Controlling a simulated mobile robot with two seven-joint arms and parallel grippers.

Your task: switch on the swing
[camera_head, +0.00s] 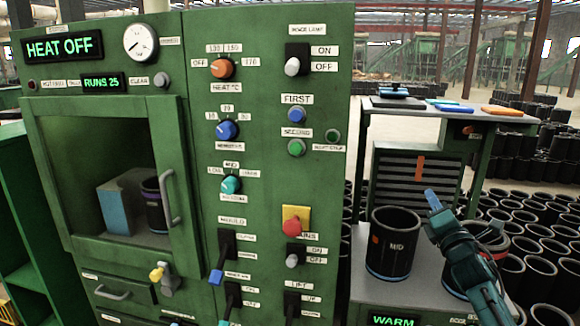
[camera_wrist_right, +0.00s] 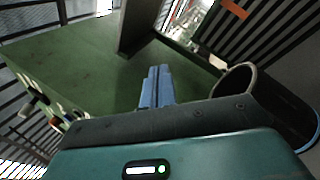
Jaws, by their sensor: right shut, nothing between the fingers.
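No label reading "swing" is legible on the green machine panel (camera_head: 275,195). Its lower levers, a blue-knobbed lever (camera_head: 216,276) and another lever (camera_head: 228,298) below it, have labels too small to read. A switch (camera_head: 293,257) under the red button has ON/OFF labels, with its pale knob low, near OFF. A lift switch (camera_head: 291,304) sits below it, partly cut off. My right gripper (camera_head: 433,199) is right of the panel, shut and empty, above the lower shelf; its blue fingers (camera_wrist_right: 157,88) also show together in the right wrist view. My left gripper is out of view.
A black MID sleeve (camera_head: 392,250) stands on the shelf beside my right gripper, with another sleeve partly behind my arm. A red button (camera_head: 292,226) on a yellow plate juts from the panel. Sleeves crowd the floor at right. A window door (camera_head: 110,180) is at left.

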